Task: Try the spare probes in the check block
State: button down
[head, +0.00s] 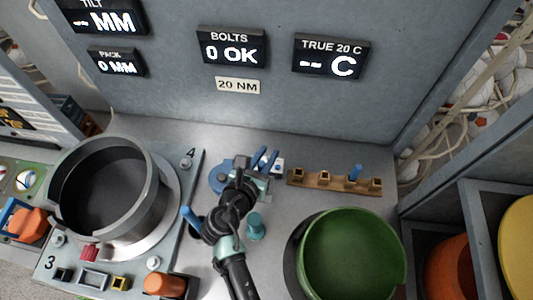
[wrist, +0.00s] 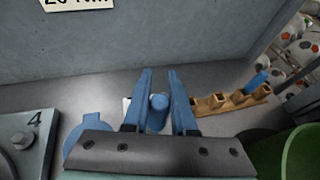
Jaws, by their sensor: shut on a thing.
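My gripper (head: 266,157) is over the bench in front of the back panel. In the wrist view its two blue fingers (wrist: 160,78) are shut on a blue cylindrical probe (wrist: 158,103), whose round end faces the camera. A brown rack (head: 308,180) with several square sockets stands to the right. One blue probe (head: 356,171) stands in it, also seen in the wrist view (wrist: 259,80). A small white-faced block (head: 279,165) sits just behind the gripper, mostly hidden. It may be the check block; I cannot tell. The held probe's lower end is hidden.
The temperature display (head: 331,57) reads "-- C". A green bowl (head: 352,258) stands front right, and a large grey pot (head: 104,190) on a plate at left. A blue disc (head: 217,179) lies left of the gripper, a teal knob (head: 255,228) in front. Bench is clear behind the rack.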

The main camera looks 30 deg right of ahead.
jog(key=shift+f, duration=0.15)
jog(key=shift+f+b, duration=0.45)
jog(key=shift+f, duration=0.2)
jog(key=shift+f, duration=0.15)
jog(key=shift+f+b, duration=0.45)
jog(key=shift+f, duration=0.15)
jog(key=shift+f, duration=0.15)
dwell(0.4)
jog(key=shift+f+b, duration=0.5)
jog(key=shift+f, duration=0.15)
jog(key=shift+f, duration=0.1)
jog(key=shift+f+b, duration=0.4)
jog(key=shift+f, duration=0.15)
jog(key=c, duration=0.6)
grip_release()
jog(key=shift+c, duration=0.2)
